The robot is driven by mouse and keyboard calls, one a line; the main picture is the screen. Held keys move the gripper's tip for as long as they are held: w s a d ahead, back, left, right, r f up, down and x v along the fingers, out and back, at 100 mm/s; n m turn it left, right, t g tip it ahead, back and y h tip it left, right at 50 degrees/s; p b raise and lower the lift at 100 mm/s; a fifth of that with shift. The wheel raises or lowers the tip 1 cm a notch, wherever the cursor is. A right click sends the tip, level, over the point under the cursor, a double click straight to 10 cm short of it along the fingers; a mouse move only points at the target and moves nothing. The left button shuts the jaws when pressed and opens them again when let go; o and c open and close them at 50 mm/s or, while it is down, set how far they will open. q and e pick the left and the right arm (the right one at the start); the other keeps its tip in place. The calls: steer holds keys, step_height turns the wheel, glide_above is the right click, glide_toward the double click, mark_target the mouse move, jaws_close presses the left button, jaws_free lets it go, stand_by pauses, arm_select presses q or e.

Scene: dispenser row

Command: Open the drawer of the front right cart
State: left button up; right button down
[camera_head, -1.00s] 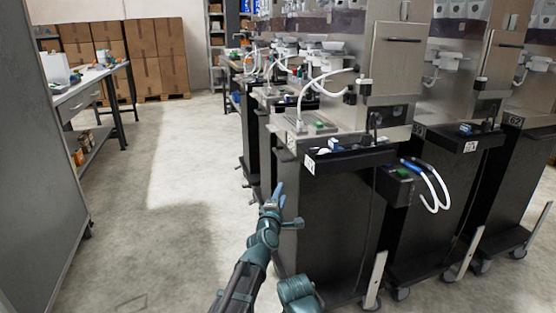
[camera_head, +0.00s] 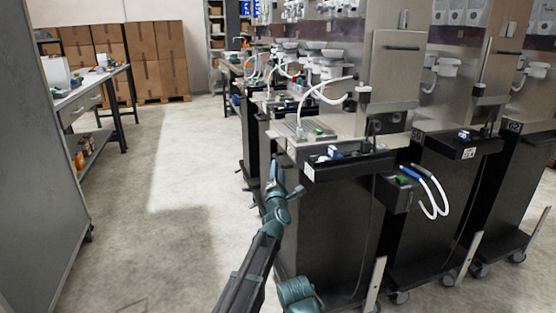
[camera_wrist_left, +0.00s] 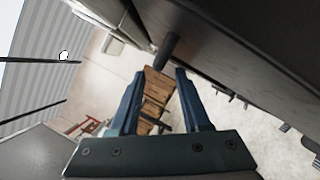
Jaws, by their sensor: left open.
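The nearest cart (camera_head: 330,222) is a black cabinet with a steel top, right of centre in the head view. My left gripper (camera_head: 273,170) is beside its left face, near the upper edge. In the left wrist view my left gripper (camera_wrist_left: 160,74) is open and empty. A short dark handle (camera_wrist_left: 167,48) shows just ahead of its fingertips, beside a dark panel (camera_wrist_left: 235,35) of the cart. The handle looks roughly in line with the gap between the fingers, and I cannot tell if it touches them. The drawer front is not visible in the head view. My right gripper is not in view.
More black carts (camera_head: 435,205) stand close on the right and behind. A grey panel (camera_head: 45,180) and a workbench (camera_head: 90,90) are on the left. The aisle floor (camera_head: 175,190) is clear.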

arm_select(q)
steer(key=x, duration=0.5)
steer(key=shift+w+r+p, duration=0.1)
steer(key=shift+w+p, duration=0.2)
steer(key=shift+p, duration=0.1)
jaws_close()
stand_by(1.1)
